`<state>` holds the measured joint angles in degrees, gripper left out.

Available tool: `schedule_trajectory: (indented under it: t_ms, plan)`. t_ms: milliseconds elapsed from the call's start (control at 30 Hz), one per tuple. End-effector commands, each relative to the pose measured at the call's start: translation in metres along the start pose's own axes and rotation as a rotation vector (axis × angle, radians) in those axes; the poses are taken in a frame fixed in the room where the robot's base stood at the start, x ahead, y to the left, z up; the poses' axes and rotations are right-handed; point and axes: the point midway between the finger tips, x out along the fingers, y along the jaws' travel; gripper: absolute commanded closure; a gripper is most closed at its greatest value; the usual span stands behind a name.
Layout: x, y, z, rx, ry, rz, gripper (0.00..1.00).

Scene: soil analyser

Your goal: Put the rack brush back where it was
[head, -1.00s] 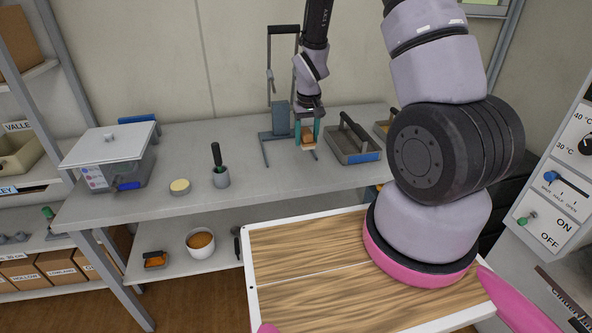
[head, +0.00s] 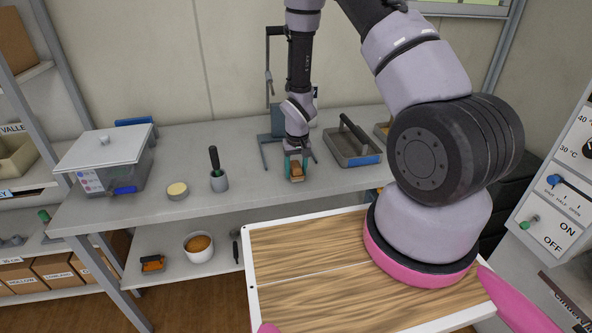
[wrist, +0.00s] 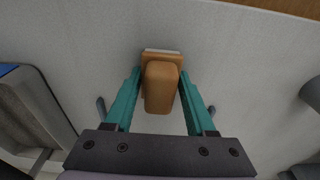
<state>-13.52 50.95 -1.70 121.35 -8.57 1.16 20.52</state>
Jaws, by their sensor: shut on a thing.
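The rack brush, a small brown wooden block with a rounded grip and a pale underside, shows in the head view (head: 297,171) and in the wrist view (wrist: 160,88). My gripper (head: 296,165), with teal fingers, points down over the grey workbench (head: 260,190) and is shut on the brush. In the wrist view the fingertips (wrist: 160,76) press on its two sides. The brush is over the bench's front middle; I cannot tell whether it touches the bench top.
A tray with a handle and blue label (head: 352,148) stands right of my gripper. A stand with a tall frame (head: 268,75) is behind it. Bench between cup and gripper is clear.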

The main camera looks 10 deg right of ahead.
Motion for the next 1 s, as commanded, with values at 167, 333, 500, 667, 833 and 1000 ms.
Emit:
schedule_trajectory:
  t_ms: [167, 333, 500, 667, 833, 1000]
  plan:
    - [-0.0005, 0.0000, -0.0003, 0.000, 0.001, 0.000, 0.89]
    - [0.0044, 0.0001, 0.0003, 0.001, 0.000, 0.000, 0.89]
    - [0.0051, 0.0007, 0.0007, 0.001, -0.001, 0.001, 0.15]
    - [0.0057, 0.0022, 0.0013, 0.001, -0.002, 0.003, 0.15]
    - [0.0063, 0.0033, 0.0020, 0.002, -0.004, 0.004, 0.15]
    - [0.0044, 0.0044, 0.0020, 0.003, -0.005, 0.005, 0.15]
